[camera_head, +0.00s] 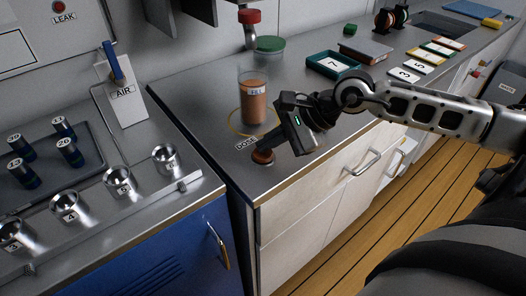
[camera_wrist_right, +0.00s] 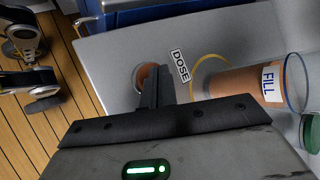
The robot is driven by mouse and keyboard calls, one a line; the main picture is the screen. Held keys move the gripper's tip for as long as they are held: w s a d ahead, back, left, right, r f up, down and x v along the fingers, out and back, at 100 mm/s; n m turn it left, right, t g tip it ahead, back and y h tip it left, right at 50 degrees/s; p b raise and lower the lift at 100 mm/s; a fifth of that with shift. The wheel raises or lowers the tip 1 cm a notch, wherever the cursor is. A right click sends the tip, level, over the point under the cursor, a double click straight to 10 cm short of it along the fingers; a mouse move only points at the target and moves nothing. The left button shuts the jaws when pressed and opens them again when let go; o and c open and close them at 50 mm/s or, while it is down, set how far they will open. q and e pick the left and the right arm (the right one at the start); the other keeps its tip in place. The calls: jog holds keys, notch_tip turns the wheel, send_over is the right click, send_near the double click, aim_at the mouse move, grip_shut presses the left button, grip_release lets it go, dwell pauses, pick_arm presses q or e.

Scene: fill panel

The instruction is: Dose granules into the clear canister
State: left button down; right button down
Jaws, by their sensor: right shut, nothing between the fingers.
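The clear canister (camera_head: 253,97) stands upright inside a yellow ring on the steel counter. Brown granules fill much of it, with clear wall above them. It also shows in the right wrist view (camera_wrist_right: 240,84), lying sideways in that picture, with a FILL label. A reddish-brown round button (camera_head: 262,157) sits at the counter's front, beside the DOSE label (camera_wrist_right: 180,65). My right gripper (camera_head: 270,146) is shut and empty, its fingertips at the button (camera_wrist_right: 147,76); whether they touch it I cannot tell. A red-collared spout (camera_head: 249,17) hangs above the canister. My left gripper is out of view.
A green round lid (camera_head: 269,44) lies behind the canister. A teal tray (camera_head: 332,64) with a card marked 7 and several numbered cards (camera_head: 404,74) lie to the right. At left are an AIR lever panel (camera_head: 123,95) and several metal cups (camera_head: 165,157).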

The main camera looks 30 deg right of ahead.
aim_at(269, 153)
jog(key=shift+f+b, duration=0.3)
jog(key=shift+b, duration=0.05)
dwell(0.3)
jog(key=shift+r, duration=0.1)
jog(key=shift+r+p, duration=0.4)
jog(key=shift+r, duration=0.4)
jog(key=shift+r+p, duration=1.2)
jog(key=shift+r, duration=1.35)
dwell(0.3)
